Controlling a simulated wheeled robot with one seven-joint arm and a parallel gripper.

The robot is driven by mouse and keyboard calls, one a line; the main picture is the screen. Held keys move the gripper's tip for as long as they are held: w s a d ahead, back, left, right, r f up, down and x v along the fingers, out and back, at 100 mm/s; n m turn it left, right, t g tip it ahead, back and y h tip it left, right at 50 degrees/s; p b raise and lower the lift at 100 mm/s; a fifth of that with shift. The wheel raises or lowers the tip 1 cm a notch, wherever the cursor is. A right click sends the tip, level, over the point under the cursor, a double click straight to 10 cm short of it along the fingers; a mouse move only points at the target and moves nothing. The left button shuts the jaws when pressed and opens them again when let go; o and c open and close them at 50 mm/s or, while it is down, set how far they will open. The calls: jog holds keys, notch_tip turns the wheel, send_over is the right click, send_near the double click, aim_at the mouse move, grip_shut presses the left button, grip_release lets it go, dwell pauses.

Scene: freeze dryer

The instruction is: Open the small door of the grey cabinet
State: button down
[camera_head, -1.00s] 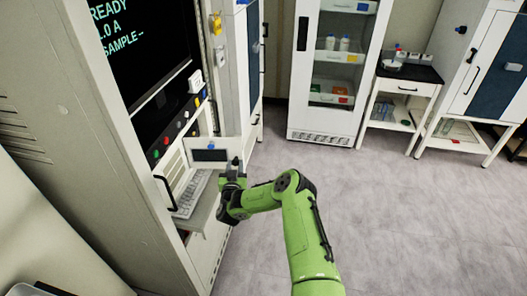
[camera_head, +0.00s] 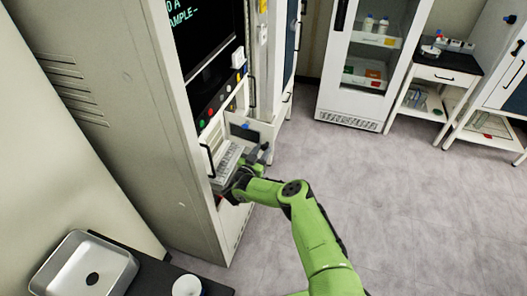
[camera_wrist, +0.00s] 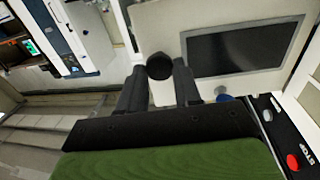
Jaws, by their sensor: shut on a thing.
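The grey cabinet (camera_head: 125,75) stands at left in the head view, with a dark screen and a row of coloured buttons on its front. Its small door (camera_head: 265,129), a pale panel with a dark window, stands swung out from the front. A keyboard (camera_head: 230,153) shows in the opening. My gripper (camera_head: 264,154) is at the door's near side. In the wrist view, the door's dark window (camera_wrist: 245,46) fills the upper right. A round black knob (camera_wrist: 159,66) sits between the fingertips, and my gripper (camera_wrist: 159,78) is shut on it.
A black handle (camera_head: 208,160) is on the cabinet's front beside the keyboard. A metal basin (camera_head: 85,268) and a white round container (camera_head: 187,286) are at the lower left. A glass-fronted fridge (camera_head: 368,60) stands behind. The floor to the right is clear.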

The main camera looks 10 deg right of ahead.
jog(key=c, duration=0.8)
grip_release()
jog(key=p+v, duration=0.3)
jog(key=v, duration=0.9)
